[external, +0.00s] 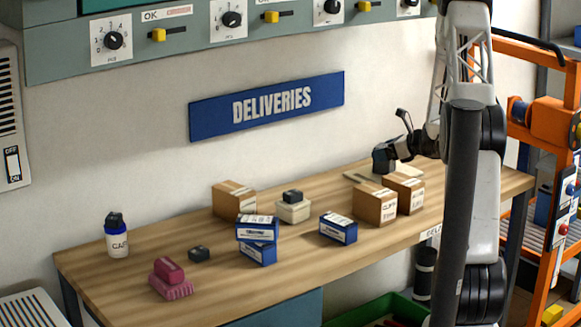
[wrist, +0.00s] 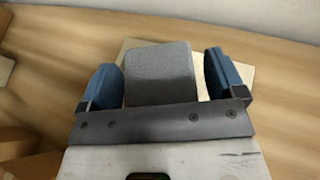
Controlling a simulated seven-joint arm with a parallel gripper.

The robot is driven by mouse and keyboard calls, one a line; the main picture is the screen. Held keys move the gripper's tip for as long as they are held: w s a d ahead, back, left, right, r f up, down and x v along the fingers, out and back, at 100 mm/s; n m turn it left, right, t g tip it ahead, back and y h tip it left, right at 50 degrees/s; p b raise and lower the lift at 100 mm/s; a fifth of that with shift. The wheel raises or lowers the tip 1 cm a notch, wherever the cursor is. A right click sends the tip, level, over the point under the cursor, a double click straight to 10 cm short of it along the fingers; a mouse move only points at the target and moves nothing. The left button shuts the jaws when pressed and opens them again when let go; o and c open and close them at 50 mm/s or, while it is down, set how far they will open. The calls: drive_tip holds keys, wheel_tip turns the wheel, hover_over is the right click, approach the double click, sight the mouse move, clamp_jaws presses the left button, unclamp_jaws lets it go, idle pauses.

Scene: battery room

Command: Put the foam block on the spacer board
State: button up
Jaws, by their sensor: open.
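The foam block (wrist: 160,75) is a grey block between the two blue fingers of my gripper (wrist: 168,78) in the wrist view. My gripper is open, with a finger on each side of the block and a visible gap on the right. The pale spacer board (wrist: 238,72) lies on the table under the block, showing at its right and behind it. The block appears to rest on the board, but its underside is hidden. In the external view, my gripper (external: 384,163) is low over the board (external: 357,176) at the table's back right; the block cannot be made out clearly there.
Two cardboard boxes (external: 375,204) stand just in front of the board. Blue-and-white boxes (external: 338,228), a cream box with a dark item on top (external: 293,211), a white-and-blue jar (external: 117,240) and a pink brush (external: 171,288) stand further left. The wall is close behind.

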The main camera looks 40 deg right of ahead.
drive_tip(key=v, duration=1.2)
drive_tip(key=shift+a+r, duration=0.1)
drive_tip(key=shift+a, duration=0.05)
idle(0.6)
drive_tip(key=s+a+r+n+g+y, duration=0.1)
drive_tip(key=s+a+r+n+g, duration=0.25)
drive_tip(key=a, duration=0.65)
drive_tip(key=s+a+r+n+g, duration=0.15)
drive_tip(key=a+r+n, duration=0.35)
drive_tip(key=a, duration=0.5)
drive_tip(key=s+a+r+n+g+y, duration=0.1)
drive_tip(key=s+a+r+n+g, duration=0.15)
drive_tip(key=a+n, duration=0.6)
drive_tip(key=s+a+r+n+g+h, duration=0.1)
drive_tip(key=s+a+r+n+h, duration=0.1)
drive_tip(key=s+a+n, duration=0.5)
drive_tip(key=s+a+r+n+g+h, duration=0.1)
drive_tip(key=s+a+n+h, duration=0.4)
drive_tip(key=s, duration=0.9)
drive_tip(key=shift+a+r+n+h, duration=0.4)
drive_tip(key=shift+a+n, duration=0.7)
drive_tip(key=shift+a, duration=1)
drive_tip(key=shift+g, duration=0.25)
